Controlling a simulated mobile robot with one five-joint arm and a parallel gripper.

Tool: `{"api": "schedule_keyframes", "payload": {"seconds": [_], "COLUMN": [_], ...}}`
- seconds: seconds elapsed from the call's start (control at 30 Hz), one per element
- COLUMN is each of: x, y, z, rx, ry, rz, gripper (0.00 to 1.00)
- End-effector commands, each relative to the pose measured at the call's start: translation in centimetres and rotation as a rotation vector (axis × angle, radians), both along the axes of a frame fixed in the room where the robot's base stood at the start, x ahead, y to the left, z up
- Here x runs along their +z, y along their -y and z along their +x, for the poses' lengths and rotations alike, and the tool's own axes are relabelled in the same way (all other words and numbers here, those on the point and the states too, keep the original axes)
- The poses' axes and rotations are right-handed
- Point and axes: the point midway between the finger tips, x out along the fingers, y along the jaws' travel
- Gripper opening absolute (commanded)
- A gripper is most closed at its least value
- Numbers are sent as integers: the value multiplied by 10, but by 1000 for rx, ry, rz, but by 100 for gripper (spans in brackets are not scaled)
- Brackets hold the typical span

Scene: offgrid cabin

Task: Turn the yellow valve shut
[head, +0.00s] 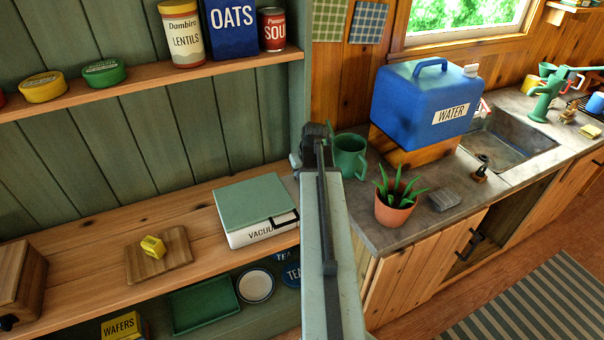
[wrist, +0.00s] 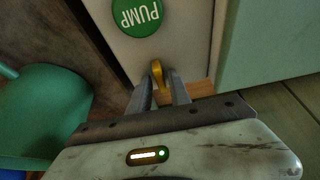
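The yellow valve handle (wrist: 157,70) shows in the wrist view, just below a round green PUMP label (wrist: 138,16) on a pale panel. My gripper (wrist: 160,74) is open, with its two dark fingers on either side of the handle and a narrow gap visible between them. Whether either fingertip touches the handle is hard to tell. In the head view, my arm stands upright in the middle. The valve and the panel cannot be seen there.
A potted plant (head: 394,208) and a blue water container (head: 425,105) stand on the right counter.

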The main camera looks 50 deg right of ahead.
Motion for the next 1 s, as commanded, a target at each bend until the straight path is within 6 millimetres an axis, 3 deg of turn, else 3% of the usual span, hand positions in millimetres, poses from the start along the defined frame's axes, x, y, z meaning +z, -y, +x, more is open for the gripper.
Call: {"api": "schedule_keyframes", "payload": {"seconds": [0.37, 0.53, 0.8, 1.0], "x": [3, 22, 69, 73], "y": [-1, -4, -11, -12], "z": [0, -6, -24, -28], "rx": [1, 1, 1, 1], "ry": [0, 0, 0, 0], "rz": [0, 0, 0, 0], "gripper": [33, 33, 33, 33]}}
